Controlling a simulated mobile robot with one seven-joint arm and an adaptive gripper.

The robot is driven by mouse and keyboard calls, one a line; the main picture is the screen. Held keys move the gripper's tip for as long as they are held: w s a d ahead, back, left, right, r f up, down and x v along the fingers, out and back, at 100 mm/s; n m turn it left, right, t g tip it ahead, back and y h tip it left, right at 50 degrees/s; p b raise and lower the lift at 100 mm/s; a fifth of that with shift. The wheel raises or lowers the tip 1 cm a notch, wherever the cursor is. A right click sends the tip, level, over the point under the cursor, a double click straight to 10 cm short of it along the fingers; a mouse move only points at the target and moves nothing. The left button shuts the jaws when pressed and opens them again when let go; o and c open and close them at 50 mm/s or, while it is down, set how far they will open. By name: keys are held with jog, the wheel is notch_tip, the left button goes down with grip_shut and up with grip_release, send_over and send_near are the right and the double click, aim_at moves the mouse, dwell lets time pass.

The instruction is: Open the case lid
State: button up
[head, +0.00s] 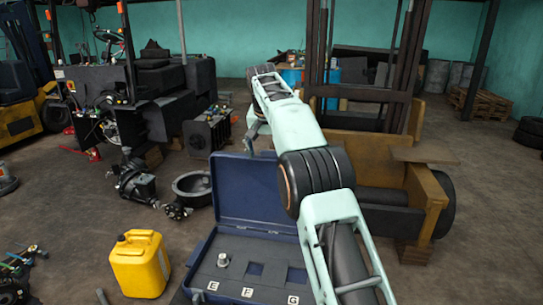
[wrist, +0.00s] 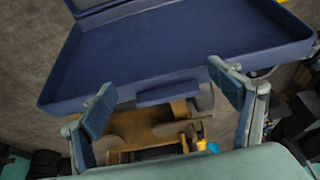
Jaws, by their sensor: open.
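The dark blue case stands on the floor in the head view, with its lid (head: 245,187) raised steeply, inner face towards me. The case base (head: 228,247) is exposed, with a grey insert marked E, F and G; my arm covers its right part. My gripper (head: 257,132) is at the lid's top edge, partly hidden. In the wrist view, my gripper (wrist: 162,82) is open, with its two fingers apart beside the lid's rim. The lid (wrist: 180,40) fills the upper part, and a small blue tab (wrist: 167,92) on its edge lies between the fingers. Contact is unclear.
A yellow canister (head: 140,264) stands left of the case. Dark machine parts (head: 135,183) and a round housing (head: 192,187) lie behind it on the left. A yellow forklift body (head: 385,185) stands behind my arm. Some floor is clear at the right.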

jog(key=v, duration=0.7)
jog(key=shift+r, duration=0.2)
